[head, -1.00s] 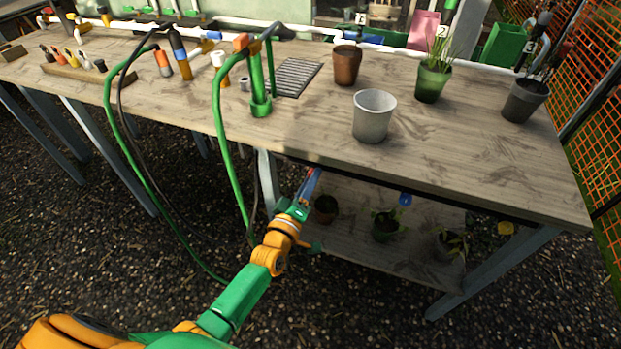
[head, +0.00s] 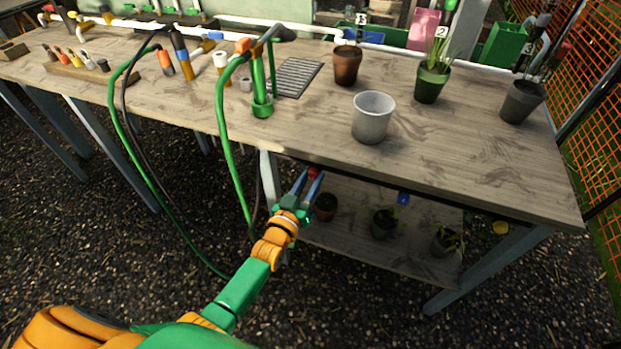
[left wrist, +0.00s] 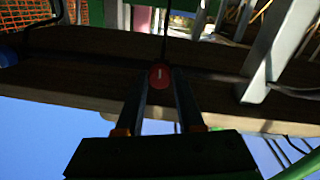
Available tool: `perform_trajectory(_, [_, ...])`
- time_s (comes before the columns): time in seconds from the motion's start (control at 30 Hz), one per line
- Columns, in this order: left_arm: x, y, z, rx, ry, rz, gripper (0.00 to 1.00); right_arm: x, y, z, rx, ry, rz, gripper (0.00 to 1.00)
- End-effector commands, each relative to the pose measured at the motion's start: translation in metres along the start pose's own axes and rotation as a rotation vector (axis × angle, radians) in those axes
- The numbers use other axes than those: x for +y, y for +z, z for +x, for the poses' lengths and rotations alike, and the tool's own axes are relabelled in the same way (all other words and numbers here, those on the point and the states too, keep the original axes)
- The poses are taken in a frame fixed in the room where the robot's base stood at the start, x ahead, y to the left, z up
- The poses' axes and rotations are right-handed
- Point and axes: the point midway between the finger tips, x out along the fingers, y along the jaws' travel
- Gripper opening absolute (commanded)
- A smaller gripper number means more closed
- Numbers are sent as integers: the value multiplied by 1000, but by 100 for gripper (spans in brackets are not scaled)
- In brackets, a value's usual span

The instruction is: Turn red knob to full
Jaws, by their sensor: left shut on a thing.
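The red knob (head: 313,172) sits under the front edge of the wooden bench. In the left wrist view the round red knob (left wrist: 160,75) shows a white line mark, which stands upright in that picture. My left gripper (head: 312,177) reaches up from below and is shut on the red knob, one finger on each side. Its fingers (left wrist: 161,88) also flank the knob in the left wrist view. My right gripper is not in view.
A blue knob (head: 404,198) and a yellow knob (head: 500,228) sit further right under the bench edge. A lower shelf (head: 345,248) holds several potted plants. A green hose (head: 229,160) hangs left of my arm. A grey pot (head: 373,117) stands on the bench top (head: 450,150).

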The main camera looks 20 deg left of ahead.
Motion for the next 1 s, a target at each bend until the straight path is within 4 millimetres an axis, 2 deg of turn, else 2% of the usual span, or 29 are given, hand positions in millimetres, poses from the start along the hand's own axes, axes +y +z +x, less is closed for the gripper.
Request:
perform_trajectory(0.3, [0,0,0,-5,0,72,0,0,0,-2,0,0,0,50])
perform_trajectory(0.73, [0,0,0,-5,0,79,0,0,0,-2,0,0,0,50])
perform_trajectory(0.77, [0,0,0,-4,0,79,42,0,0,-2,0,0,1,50])
perform_trajectory(0.8, [0,0,0,-4,0,79,53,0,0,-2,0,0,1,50])
perform_trajectory(0.87, [0,0,0,-4,0,79,66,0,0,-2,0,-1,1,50])
perform_trajectory(1.0, [0,0,0,-4,0,78,66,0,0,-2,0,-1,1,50])
